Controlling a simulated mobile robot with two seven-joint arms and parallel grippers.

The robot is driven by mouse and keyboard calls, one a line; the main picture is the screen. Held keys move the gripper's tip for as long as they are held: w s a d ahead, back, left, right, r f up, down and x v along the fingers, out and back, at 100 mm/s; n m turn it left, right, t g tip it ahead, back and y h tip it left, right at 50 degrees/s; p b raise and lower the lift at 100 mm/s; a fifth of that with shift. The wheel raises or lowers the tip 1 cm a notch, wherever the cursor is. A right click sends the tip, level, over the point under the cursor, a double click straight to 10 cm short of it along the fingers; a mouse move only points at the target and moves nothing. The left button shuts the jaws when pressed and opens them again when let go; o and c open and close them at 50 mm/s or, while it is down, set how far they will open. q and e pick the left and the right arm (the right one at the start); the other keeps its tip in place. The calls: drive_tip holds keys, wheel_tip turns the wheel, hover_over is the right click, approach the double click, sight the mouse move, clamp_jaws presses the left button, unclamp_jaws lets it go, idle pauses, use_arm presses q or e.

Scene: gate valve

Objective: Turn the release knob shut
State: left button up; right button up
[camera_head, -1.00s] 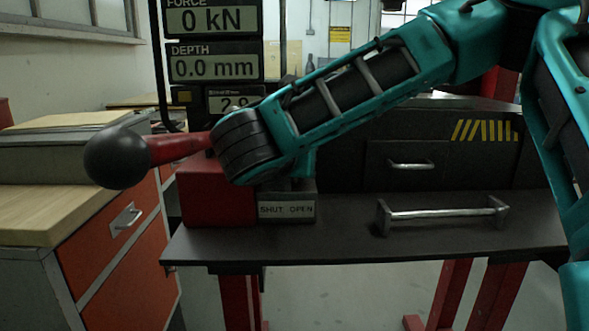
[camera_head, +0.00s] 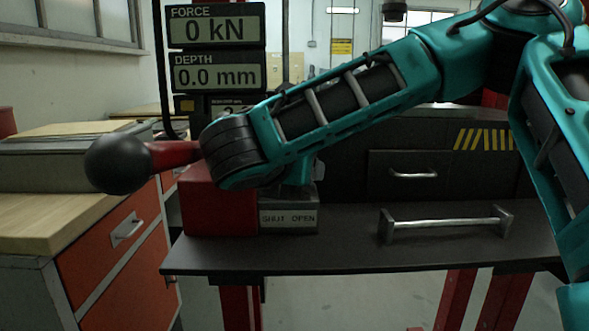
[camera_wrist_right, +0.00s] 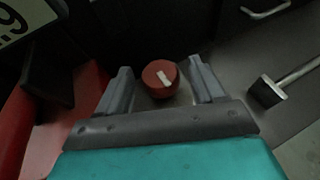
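The release knob (camera_wrist_right: 151,85) is round and red with a white mark on top, seen in the right wrist view. The mark runs slightly aslant, from upper left to lower right. My right gripper (camera_wrist_right: 160,66) is open, with one grey finger on each side of the knob and a gap on both sides. In the head view my right arm crosses from the right and hides the knob and the gripper. The SHUT OPEN label (camera_head: 289,219) shows just below my wrist. My left gripper is in neither view.
A red lever with a black ball end (camera_head: 118,164) sticks out left of a red block (camera_head: 219,208). A metal bar handle (camera_head: 446,224) lies on the dark bench (camera_head: 350,250). Readouts (camera_head: 217,73) show 0 kN and 0.0 mm. A wooden-topped cabinet (camera_head: 60,215) stands at left.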

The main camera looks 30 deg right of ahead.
idle(0.4)
wheel_tip(320, 180, up, 20)
drive_tip(key=p, duration=0.5)
